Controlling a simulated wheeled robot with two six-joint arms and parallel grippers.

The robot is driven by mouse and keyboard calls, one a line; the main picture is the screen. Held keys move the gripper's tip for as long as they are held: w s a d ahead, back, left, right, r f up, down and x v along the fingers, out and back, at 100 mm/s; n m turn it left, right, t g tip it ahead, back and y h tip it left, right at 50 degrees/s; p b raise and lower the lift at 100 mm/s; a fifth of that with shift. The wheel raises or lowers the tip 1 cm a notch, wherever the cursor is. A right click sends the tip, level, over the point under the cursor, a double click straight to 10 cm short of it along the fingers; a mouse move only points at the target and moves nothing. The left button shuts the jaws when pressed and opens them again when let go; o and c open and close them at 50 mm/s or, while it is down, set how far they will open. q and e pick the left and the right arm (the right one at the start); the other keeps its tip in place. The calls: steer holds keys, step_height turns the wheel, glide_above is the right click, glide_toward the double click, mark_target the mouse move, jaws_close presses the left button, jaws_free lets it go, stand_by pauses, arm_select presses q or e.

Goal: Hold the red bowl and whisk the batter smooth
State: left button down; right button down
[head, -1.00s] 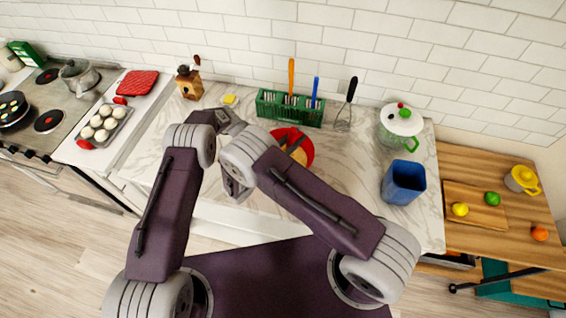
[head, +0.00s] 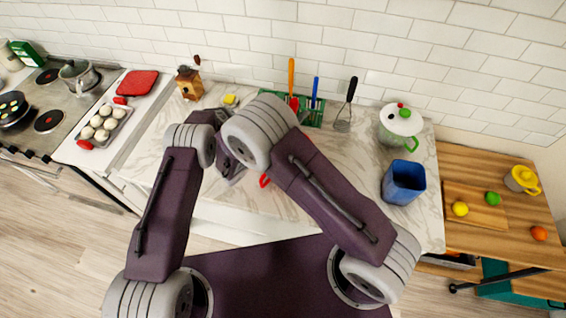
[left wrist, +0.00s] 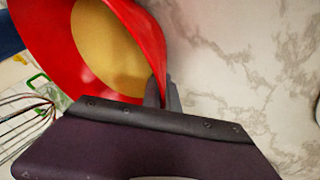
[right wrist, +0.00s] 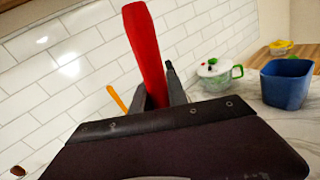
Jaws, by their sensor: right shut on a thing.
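The red bowl (left wrist: 45,40) with yellow batter (left wrist: 105,48) in it fills the upper left of the left wrist view. My left gripper (left wrist: 163,95) has its fingers pinched on the bowl's rim. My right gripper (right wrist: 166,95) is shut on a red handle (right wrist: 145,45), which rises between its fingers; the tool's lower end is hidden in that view. A wire whisk head (left wrist: 22,122) shows beside the bowl in the left wrist view; I cannot tell which whisk it belongs to. In the head view my arm hides most of the bowl.
A black-handled whisk (head: 349,92) stands near the wall beside a green rack (head: 313,117). A blue bin (head: 403,184) and a lidded green pot (head: 400,124) stand right. The counter's left part is mostly clear.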

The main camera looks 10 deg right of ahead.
stand_by(0.3)
arm_select(q)
steer(key=c, duration=1.6)
jaws_free()
steer(key=shift+o, duration=0.2)
steer(key=v, duration=1.2)
steer(key=shift+r, duration=0.1)
